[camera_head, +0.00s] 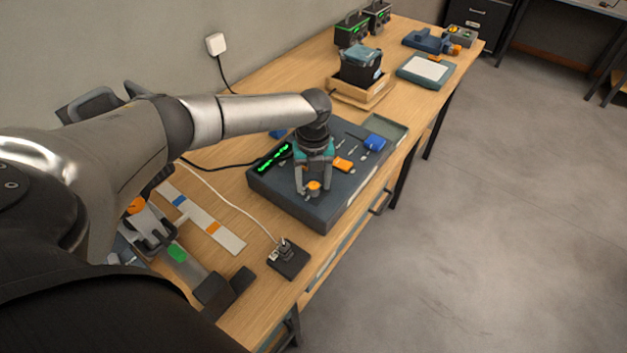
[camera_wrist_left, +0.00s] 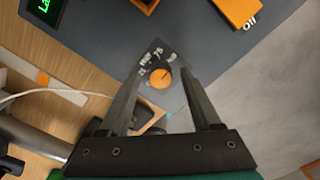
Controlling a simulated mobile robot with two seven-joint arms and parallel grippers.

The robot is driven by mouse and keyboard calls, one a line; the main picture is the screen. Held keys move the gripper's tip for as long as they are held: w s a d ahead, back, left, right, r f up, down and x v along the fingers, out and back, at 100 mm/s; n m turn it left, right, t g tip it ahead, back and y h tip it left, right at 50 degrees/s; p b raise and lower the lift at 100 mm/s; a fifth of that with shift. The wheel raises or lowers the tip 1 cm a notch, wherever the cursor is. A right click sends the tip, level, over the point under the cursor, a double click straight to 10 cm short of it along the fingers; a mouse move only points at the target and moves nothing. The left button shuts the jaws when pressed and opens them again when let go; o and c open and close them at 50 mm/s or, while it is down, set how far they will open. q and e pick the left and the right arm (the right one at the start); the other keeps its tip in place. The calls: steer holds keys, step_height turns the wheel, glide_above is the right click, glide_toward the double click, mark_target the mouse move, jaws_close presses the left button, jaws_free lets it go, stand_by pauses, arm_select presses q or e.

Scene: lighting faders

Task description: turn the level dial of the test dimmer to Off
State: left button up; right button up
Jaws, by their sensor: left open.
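The dark blue-grey console (camera_head: 340,208) lies on the wooden bench and shows a green lit display (camera_head: 274,158). The round orange level dial (camera_head: 313,186) sits near its front corner. My left gripper (camera_head: 313,190) is open and pointing down, with one finger on each side of the dial. In the wrist view a gap shows between the dial and each finger. My right gripper is not in view.
An orange block (camera_head: 343,163) and a blue block (camera_head: 375,143) sit on the console behind my gripper. A black box with a plug (camera_head: 287,258) stands in front of it. A long strip (camera_head: 211,226) lies at left. Open floor is on the right.

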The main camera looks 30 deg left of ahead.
arm_select(q)
steer(key=shift+c, duration=0.3)
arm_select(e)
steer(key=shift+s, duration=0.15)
arm_select(q)
steer(key=c, duration=0.3)
jaws_close()
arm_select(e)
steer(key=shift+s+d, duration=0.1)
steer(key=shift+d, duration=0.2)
